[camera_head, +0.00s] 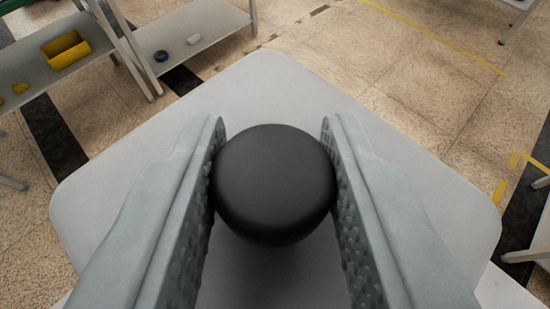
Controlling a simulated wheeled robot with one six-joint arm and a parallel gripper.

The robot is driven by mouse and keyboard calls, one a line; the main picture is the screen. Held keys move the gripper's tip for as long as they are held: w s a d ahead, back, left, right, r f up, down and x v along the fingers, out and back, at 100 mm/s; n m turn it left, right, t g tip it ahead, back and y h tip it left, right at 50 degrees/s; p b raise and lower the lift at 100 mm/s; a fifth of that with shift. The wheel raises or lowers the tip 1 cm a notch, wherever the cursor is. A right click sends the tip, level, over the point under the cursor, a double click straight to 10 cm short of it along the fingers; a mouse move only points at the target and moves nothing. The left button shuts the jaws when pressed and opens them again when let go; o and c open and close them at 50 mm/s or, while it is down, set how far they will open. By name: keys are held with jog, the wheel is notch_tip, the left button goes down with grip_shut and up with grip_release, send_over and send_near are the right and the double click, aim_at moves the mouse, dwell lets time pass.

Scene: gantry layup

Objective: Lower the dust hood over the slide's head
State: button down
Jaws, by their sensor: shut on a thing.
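My gripper (272,128) is shut on a round, black knob (273,185), with one ribbed finger pressed on each side of it. Below the knob spreads a wide, pale grey panel with rounded corners, which looks like the top of the dust hood (250,90). The panel fills the middle of the view and sits turned corner-wise. Whether the knob is fixed to it is hidden behind the knob. The slide's head is not visible, and I cannot tell the hood's height over anything beneath.
A pale surface (505,292) shows below the panel at lower right. Grey shelving (65,80) at upper left holds a yellow bin (66,50) and small items. Speckled floor (400,75) with yellow lines lies open beyond. Grey furniture edges the right side.

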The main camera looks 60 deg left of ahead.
jog(key=shift+f, duration=5.8)
jog(key=c, duration=1)
grip_release()
